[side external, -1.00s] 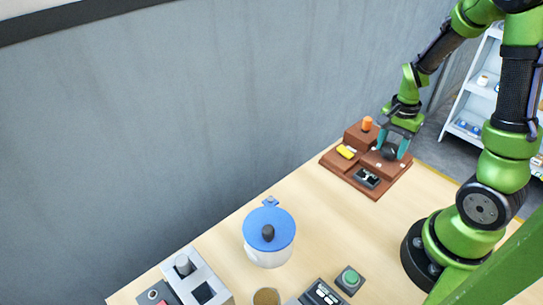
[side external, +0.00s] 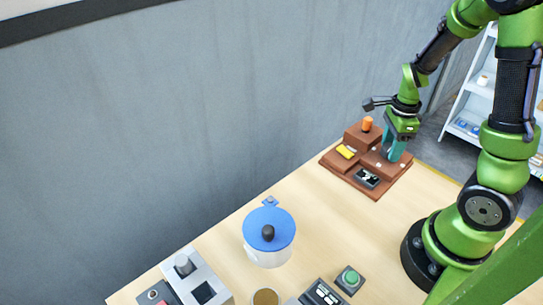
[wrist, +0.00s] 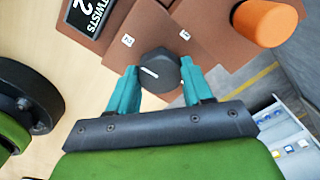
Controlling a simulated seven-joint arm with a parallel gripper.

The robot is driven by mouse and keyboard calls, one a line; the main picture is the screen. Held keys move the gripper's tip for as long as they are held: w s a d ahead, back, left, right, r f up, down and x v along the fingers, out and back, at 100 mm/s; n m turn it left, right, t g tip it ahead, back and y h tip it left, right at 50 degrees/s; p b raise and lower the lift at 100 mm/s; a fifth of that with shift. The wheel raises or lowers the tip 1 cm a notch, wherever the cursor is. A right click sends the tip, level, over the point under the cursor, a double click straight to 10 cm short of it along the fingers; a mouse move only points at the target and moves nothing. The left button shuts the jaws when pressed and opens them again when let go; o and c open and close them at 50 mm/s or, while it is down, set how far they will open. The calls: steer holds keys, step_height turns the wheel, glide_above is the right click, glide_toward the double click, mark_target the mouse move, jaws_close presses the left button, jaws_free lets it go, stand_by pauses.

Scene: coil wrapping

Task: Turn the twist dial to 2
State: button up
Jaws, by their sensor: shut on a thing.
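The twist dial (wrist: 162,72) is a black, many-sided knob with a white line on its top, set in a brown stepped block (side external: 340,163). In the wrist view the line slants toward the upper left. Small white labels (wrist: 127,40) sit around the dial; their marks are too small to read surely. My gripper (wrist: 160,82) has its teal fingers shut on the dial from both sides. In the side view my gripper (side external: 393,153) stands at the block's right part and hides the dial. A dark display (wrist: 88,15) on the block reads "TWISTS 2".
An orange cylinder (wrist: 268,22) stands on the block close to my gripper. A yellow piece (side external: 346,151) lies on the block's left part. A blue-lidded pot (side external: 269,235) and a green button box (side external: 350,280) stand nearer the front. The table between pot and block is clear.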

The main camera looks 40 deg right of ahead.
steer(key=shift+m, duration=0.4)
steer(key=o, duration=1)
steer(key=shift+o, duration=0.2)
step_height(320, 180, up, 17)
